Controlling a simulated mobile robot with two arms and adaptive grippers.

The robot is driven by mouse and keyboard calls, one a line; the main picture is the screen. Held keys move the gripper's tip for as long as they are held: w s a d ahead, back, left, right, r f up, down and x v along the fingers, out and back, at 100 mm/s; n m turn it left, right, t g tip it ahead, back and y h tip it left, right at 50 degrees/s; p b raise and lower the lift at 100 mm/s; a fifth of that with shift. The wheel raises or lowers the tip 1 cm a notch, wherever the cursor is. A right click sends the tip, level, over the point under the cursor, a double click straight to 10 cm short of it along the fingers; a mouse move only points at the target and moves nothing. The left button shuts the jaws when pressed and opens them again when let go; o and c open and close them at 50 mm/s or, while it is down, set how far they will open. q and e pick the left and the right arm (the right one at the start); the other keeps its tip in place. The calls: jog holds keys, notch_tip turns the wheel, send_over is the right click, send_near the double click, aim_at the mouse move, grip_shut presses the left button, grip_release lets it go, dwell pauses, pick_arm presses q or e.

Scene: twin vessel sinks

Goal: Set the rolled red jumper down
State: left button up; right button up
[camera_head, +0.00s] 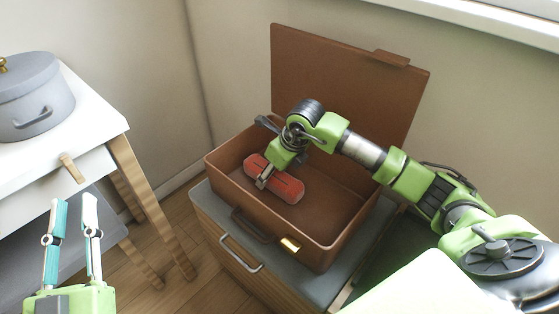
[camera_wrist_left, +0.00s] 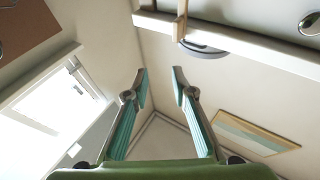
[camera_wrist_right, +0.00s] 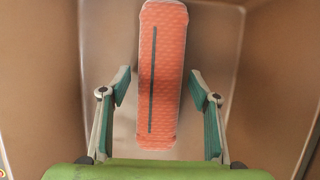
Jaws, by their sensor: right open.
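The rolled red jumper (camera_head: 287,187) lies inside the open brown suitcase (camera_head: 221,172), towards its left part. It is a long orange-red roll with a dark line along it. My right gripper (camera_head: 262,183) is down inside the suitcase at the roll. In the right wrist view the roll (camera_wrist_right: 161,75) lies between and beyond the fingertips of my right gripper (camera_wrist_right: 160,87), with gaps on both sides. My left gripper (camera_head: 74,203) is open and empty at the lower left, and its fingers stand apart in the left wrist view (camera_wrist_left: 161,75).
The suitcase lid (camera_head: 345,85) stands open against the wall. The suitcase rests on a grey-topped wooden cabinet (camera_head: 207,205) with a metal handle. A white table (camera_head: 95,120) with a grey lidded pot (camera_head: 35,100) stands at the left.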

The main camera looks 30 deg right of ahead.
aim_at(279, 175)
jog(key=p+v, duration=0.1)
jog(key=v, duration=0.4)
jog(key=shift+s+d+r, duration=0.1)
jog(key=shift+r, duration=0.3)
pick_arm(q)
notch_tip(279, 175, down, 14)
jog(key=s+a+g+y+p, duration=0.1)
jog(key=a+g+y, duration=0.1)
jog(key=g, duration=0.5)
jog(key=shift+f+g+p, duration=0.25)
jog(key=shift+g+p, duration=0.1)
jog(key=shift+g, duration=0.05)
pick_arm(e)
jog(key=v, duration=0.5)
jog(key=shift+s+r, duration=0.15)
jog(key=shift+r, duration=0.05)
